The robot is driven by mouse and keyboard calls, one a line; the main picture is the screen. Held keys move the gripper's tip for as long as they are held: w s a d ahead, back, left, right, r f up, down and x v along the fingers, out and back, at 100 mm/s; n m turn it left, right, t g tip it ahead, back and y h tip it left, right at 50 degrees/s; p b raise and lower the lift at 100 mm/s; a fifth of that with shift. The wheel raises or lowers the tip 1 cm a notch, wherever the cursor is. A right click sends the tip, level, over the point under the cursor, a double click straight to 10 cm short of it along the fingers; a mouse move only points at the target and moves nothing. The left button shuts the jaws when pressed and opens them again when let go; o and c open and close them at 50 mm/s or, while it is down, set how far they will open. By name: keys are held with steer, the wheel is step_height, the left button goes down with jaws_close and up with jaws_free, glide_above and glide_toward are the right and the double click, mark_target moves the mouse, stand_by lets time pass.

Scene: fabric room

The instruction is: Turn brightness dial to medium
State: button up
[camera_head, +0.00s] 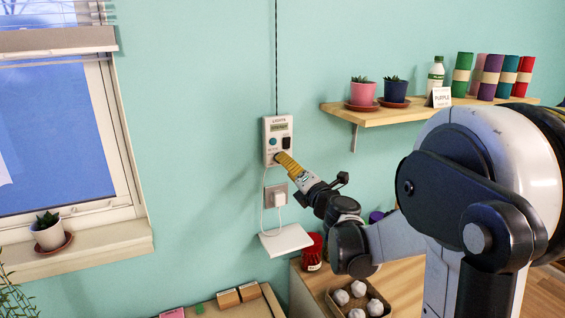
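A white wall control box (267,155) labelled "LIGHTS" hangs on the teal wall, left of centre. It has a small display (278,127) at the top, a blue-teal round knob or button (273,141) on the left and a black switch (286,143) on the right. My gripper (280,157), with ribbed yellow fingers, reaches in from the lower right to the lower part of the box. Its tips cover that part, so any dial there is hidden. I cannot tell whether the fingers touch the box or how far apart they are.
A plug (280,198) with a cable sits below the box, above a small white shelf (286,240). A wooden shelf (350,115) with plants, a bottle and fabric rolls is to the right. A window (55,130) is at left. The wall around the box is clear.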

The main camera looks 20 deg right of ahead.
steer(key=s, duration=0.7)
steer(key=shift+s+f, duration=0.2)
steer(key=shift+s, duration=0.15)
steer(key=shift+d, duration=0.1)
steer(key=s+r+m+g+h+b, duration=0.1)
steer(key=s+m+g+h, duration=0.4)
steer(key=m, duration=1.1)
steer(key=s+a+f+m+g+y, duration=0.2)
steer(key=s+a+f+m+g, duration=0.1)
steer(key=s+a+f, duration=0.4)
steer(key=s+a+f+m+g+y+b, duration=0.1)
steer(key=s+a+f+m, duration=0.5)
steer(key=s, duration=0.7)
step_height(320, 180, down, 2)
steer(key=a+g+y, duration=0.1)
steer(key=a+g, duration=0.1)
steer(key=shift+s+f+g, duration=0.2)
steer(key=shift+f+g, duration=0.05)
steer(key=shift+g, duration=0.05)
steer(key=shift+a, duration=0.1)
